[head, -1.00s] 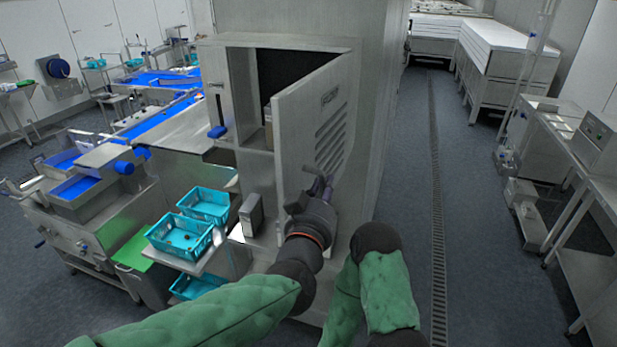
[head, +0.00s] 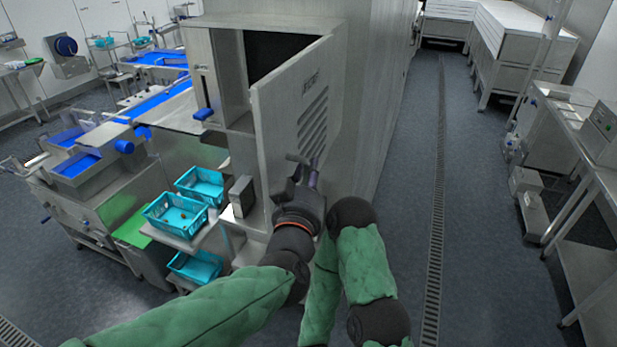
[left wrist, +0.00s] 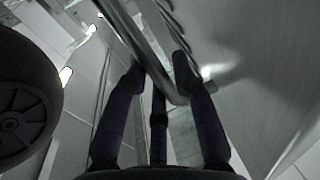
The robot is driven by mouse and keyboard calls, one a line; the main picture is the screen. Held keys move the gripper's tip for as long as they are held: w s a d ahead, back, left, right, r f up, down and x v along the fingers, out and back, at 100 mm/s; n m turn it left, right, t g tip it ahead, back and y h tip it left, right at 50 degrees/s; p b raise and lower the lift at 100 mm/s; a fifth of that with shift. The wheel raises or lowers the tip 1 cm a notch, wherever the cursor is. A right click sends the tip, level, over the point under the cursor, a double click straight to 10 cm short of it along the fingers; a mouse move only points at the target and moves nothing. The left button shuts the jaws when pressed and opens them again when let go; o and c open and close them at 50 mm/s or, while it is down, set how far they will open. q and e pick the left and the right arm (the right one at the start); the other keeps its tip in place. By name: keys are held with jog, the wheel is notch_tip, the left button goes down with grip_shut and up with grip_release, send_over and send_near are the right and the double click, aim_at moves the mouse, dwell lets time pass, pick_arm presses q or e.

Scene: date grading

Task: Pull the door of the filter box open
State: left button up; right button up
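The filter box (head: 222,70) is a grey metal cabinet in the head view. Its door (head: 275,125), with slanted vents, stands partly open, swung outward, and a dark inside shows behind it. My left gripper (head: 304,168) is in front of the door's outer face, below the vents. The gripper hides this spot in the head view. My right gripper does not show.
Turquoise crates (head: 175,215) stand on shelves left of the box, near the door's lower edge. A small grey box (head: 242,196) is beside them. Steel tables (head: 590,170) line the right side. The floor with a drain channel (head: 436,200) is clear between.

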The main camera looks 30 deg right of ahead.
pick_arm(q)
jog(key=v, duration=1.1)
jog(key=shift+s, duration=0.25)
jog(key=shift+a, duration=0.15)
dwell(0.3)
